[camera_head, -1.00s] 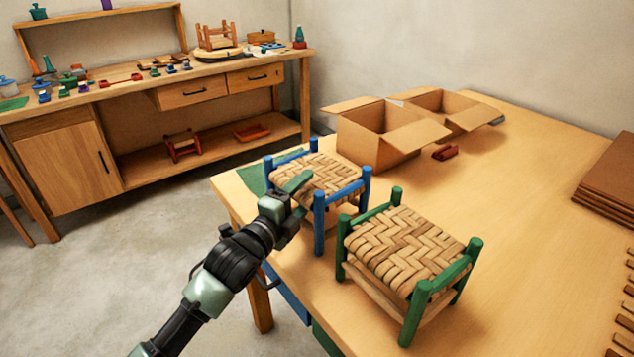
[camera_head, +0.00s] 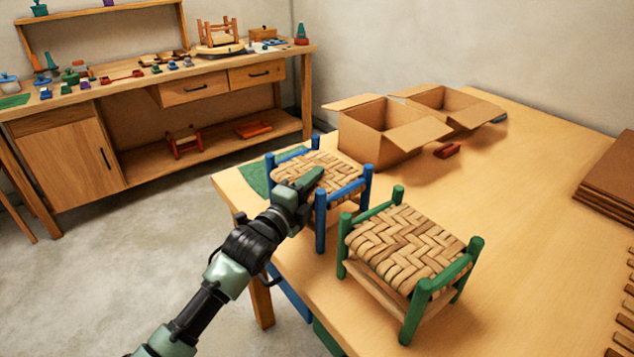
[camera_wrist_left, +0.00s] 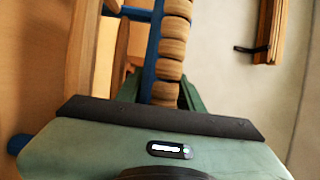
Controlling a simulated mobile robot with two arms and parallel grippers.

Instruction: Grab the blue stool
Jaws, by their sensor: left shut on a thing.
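The blue stool (camera_head: 320,219) stands upright on the near left part of the table (camera_head: 520,250). It has blue posts and rails and a woven bark seat. My left gripper (camera_head: 312,182) reaches over its near side and is shut on the seat's edge and rail. In the left wrist view, the stool's blue rail and woven strands (camera_wrist_left: 172,50) run between my green fingers (camera_wrist_left: 160,95). The exact finger contact is partly hidden by the gripper body. My right gripper is not in view.
A similar green stool (camera_head: 410,240) stands close to the right of the blue one. Two open cardboard boxes (camera_head: 385,135) and a small red object (camera_head: 447,151) lie behind. Brown boards (camera_head: 610,175) lie at the right. The table's middle is clear.

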